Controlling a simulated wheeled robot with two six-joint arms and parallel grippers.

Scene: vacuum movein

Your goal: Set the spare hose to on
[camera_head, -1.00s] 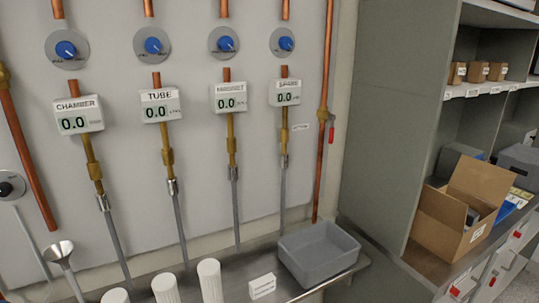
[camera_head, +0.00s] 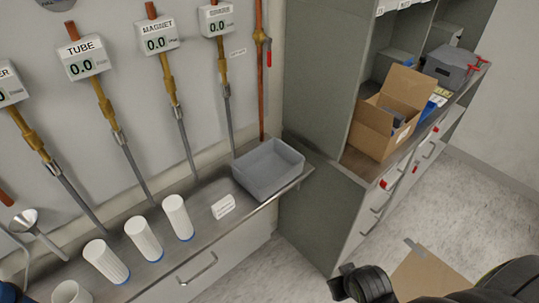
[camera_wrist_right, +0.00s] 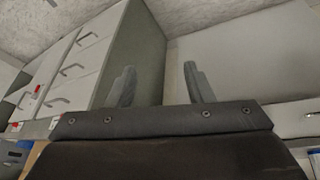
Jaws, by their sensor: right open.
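In the head view the rightmost gauge box (camera_head: 216,19) reads 0.0; its small label looks like SPARE but is blurred. A brass fitting (camera_head: 223,72) and a grey hose (camera_head: 230,125) hang below it. Right of it, a copper pipe (camera_head: 260,105) carries a brass valve with a red lever (camera_head: 268,55) pointing down. The blue dial above this gauge is out of frame. My right gripper (camera_wrist_right: 160,78) is open in the right wrist view, with nothing between its fingers. It is far from the hoses. My left gripper is not in view.
A grey bin (camera_head: 268,170), a white label card (camera_head: 223,206) and several white cylinders (camera_head: 177,217) stand on the metal counter. A grey cabinet with an open cardboard box (camera_head: 392,108) is to the right. The floor (camera_head: 490,200) beside it shows free room.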

